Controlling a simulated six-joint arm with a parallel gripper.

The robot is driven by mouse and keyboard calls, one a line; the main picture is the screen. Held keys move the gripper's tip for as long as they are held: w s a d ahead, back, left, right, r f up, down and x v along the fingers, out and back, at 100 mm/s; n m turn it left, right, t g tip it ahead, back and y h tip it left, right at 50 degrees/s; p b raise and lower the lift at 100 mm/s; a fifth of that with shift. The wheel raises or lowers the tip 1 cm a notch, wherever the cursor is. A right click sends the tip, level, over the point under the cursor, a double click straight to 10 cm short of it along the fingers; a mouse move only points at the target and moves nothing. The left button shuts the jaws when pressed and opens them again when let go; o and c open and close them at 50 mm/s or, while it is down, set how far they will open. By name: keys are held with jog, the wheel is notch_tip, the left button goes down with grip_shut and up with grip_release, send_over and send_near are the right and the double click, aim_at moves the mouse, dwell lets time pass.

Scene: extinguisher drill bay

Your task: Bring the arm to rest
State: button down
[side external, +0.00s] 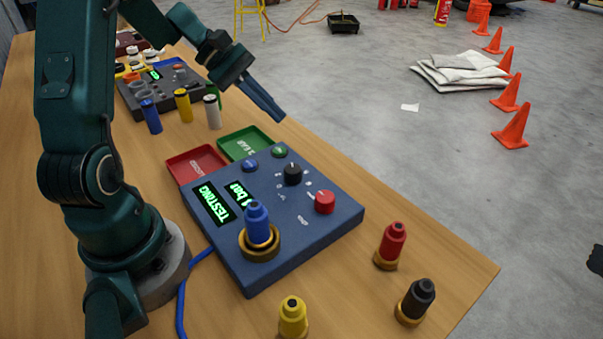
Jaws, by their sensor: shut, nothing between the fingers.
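My gripper (268,101) hangs in the air beyond the far end of the blue test box, over the table's right edge as seen in the side external view. Its two slim dark fingers lie together, pointing down and right, with nothing between them. My dark green arm rises from its round base at the left and bends over at the top. The blue test box (325,238) carries lit green displays, one reading "TESTING", with knobs and a red button. A blue cartridge (257,222) stands upright in the box's brass socket (260,243).
Red tray (178,171) and green tray (231,143) adjoin the box. Red (391,242), black (417,299) and yellow (293,317) cartridges stand in front. Several cylinders and a grey device (130,98) stand farther back. Cones (512,128) and folded sheets (455,70) are on the floor.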

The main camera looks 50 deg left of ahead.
dwell(0.4)
jog(key=shift+w+d+r, duration=0.1)
jog(key=shift+d, duration=0.25)
jog(key=s+d+r+m+g+y, duration=0.1)
jog(key=s+d+r+m, duration=0.1)
jog(key=d+r+m, duration=0.3)
jog(key=s+d+r+m+g+y, duration=0.1)
jog(key=s+d+r+m, duration=0.1)
jog(key=d, duration=0.5)
jog(key=s+f+m+t+y, duration=0.2)
jog(key=s+m+y, duration=0.3)
jog(key=s+m, duration=0.4)
jog(key=shift+s+a+f, duration=0.15)
jog(key=shift+s+f, duration=0.1)
jog(key=shift+s, duration=0.7)
